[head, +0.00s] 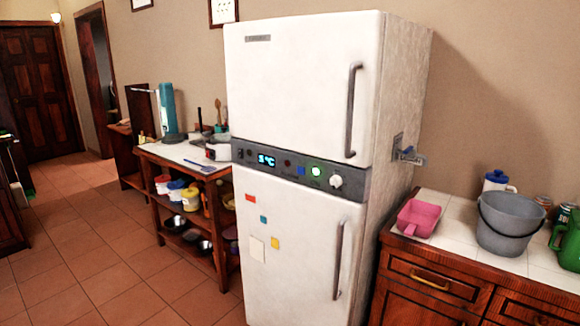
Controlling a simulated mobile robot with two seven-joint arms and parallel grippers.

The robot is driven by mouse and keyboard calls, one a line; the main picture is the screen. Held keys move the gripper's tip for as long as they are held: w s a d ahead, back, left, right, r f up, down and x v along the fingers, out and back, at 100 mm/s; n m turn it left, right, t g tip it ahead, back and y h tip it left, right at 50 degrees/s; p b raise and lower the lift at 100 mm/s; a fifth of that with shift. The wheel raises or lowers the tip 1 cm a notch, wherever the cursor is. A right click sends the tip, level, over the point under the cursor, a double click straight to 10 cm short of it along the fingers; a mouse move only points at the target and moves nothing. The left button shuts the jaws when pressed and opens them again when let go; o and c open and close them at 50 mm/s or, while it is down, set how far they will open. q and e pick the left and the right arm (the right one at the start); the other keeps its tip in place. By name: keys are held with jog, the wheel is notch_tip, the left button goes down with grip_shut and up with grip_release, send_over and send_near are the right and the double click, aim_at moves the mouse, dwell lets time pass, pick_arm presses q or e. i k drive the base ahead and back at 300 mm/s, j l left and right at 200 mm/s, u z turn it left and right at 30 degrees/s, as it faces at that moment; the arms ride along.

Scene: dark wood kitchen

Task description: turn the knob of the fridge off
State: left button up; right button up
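A white two-door fridge (298,90) stands upright in the middle of the head view, with both doors shut. A dark control panel (268,168) runs between the doors. The white round knob (336,181) sits at the panel's right end, beside a lit green light (315,171). A blue display (266,160) on the panel is lit and reads about 5 °C. The knob's exact pointer direction is too small to tell. Neither of my grippers is in view.
A wooden counter (425,262) at right holds a pink container (418,217), a grey bucket (510,224) and a green can (567,243). A shelf unit (183,156) with jars and bowls stands left of the fridge. The tiled floor (85,243) at left is clear.

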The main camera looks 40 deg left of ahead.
aim_at(336, 180)
jog(key=i+j, duration=0.1)
jog(key=j, duration=0.45)
jog(key=i+j, duration=0.1)
jog(key=j, duration=0.4)
jog(key=i+j, duration=0.15)
jog(key=j, duration=0.4)
jog(key=i+j, duration=0.1)
jog(key=j, duration=0.45)
